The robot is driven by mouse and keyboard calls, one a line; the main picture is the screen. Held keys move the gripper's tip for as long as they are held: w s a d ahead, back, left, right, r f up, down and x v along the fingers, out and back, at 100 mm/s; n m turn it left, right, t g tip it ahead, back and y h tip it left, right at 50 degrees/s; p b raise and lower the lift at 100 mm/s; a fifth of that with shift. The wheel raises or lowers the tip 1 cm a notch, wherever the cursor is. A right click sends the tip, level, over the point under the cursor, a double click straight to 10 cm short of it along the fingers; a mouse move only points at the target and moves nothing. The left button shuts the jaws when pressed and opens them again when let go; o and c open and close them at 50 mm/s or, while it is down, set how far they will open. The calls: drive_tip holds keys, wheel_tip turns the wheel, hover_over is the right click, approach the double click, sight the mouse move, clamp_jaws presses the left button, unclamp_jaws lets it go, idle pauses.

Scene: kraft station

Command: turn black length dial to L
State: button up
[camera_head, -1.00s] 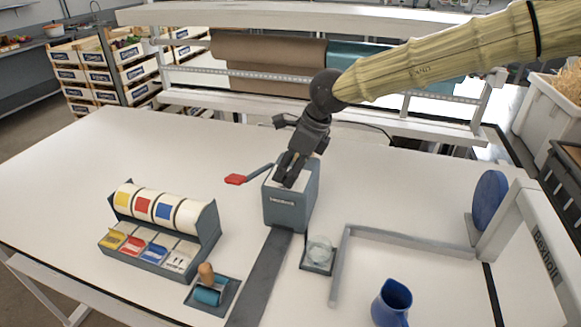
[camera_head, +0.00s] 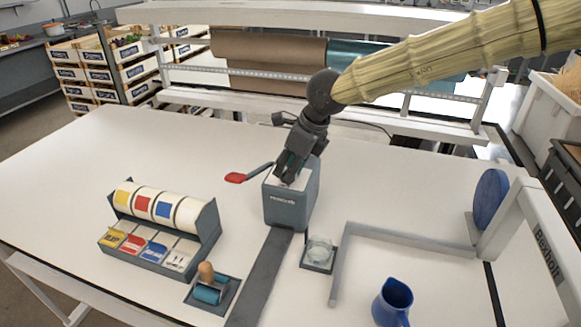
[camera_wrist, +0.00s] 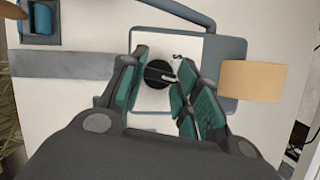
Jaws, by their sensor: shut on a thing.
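The black length dial (camera_wrist: 157,73) sits on the white top of a grey machine (camera_head: 289,207). A light pointer on the dial aims to the right in the wrist view. A dark letter S is printed just above and right of it; no L can be made out. My gripper (camera_wrist: 160,82) points down over the machine, its teal-padded fingers on either side of the dial, closed on it. In the head view my gripper (camera_head: 287,176) hides the dial.
The machine's red-ended lever (camera_head: 236,177) sticks out left. The left table area is clear.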

drive_tip(key=m+t+h+b, duration=0.1)
drive_tip(key=m, duration=0.3)
drive_tip(key=shift+a+b, duration=0.1)
drive_tip(key=shift+b, duration=0.2)
drive_tip(key=shift+s+m+t+h+b, duration=0.1)
drive_tip(key=shift+m+t+h+b, duration=0.3)
drive_tip(key=shift+m, duration=0.8)
drive_tip(key=o, duration=1)
drive_tip(key=v, duration=1.2)
drive_tip(key=shift+r, duration=0.1)
